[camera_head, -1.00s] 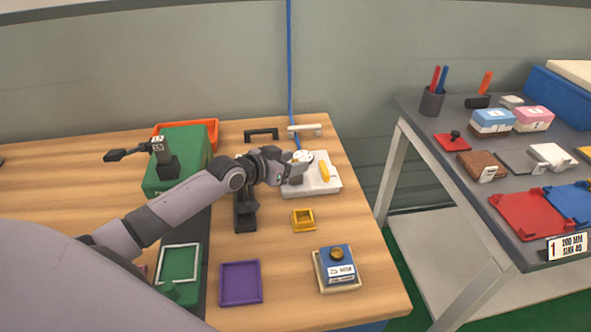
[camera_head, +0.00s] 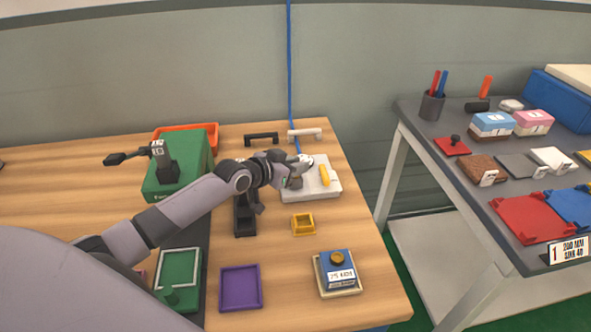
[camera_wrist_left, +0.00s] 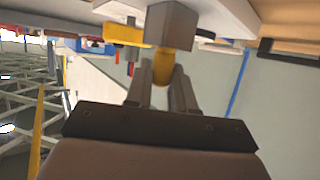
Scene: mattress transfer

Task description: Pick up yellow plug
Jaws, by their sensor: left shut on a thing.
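My left gripper (camera_head: 299,168) is over the left part of a white board (camera_head: 318,188) on the wooden table. In the left wrist view the fingers (camera_wrist_left: 162,78) are shut on a yellow plug (camera_wrist_left: 163,66), a short round piece. The plug's other end meets a grey block (camera_wrist_left: 172,25), which also shows in the head view (camera_head: 295,183). I cannot tell whether the plug sits inside the block. A longer yellow piece (camera_head: 325,175) lies on the board to the right. My right gripper is not in view.
A small yellow tray (camera_head: 304,233), a purple tray (camera_head: 241,304) and a blue box (camera_head: 338,268) stand nearer on the table. A blue cord (camera_head: 291,80) hangs behind the board. Black and white handles lie at the back. A grey side table (camera_head: 520,190) stands to the right.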

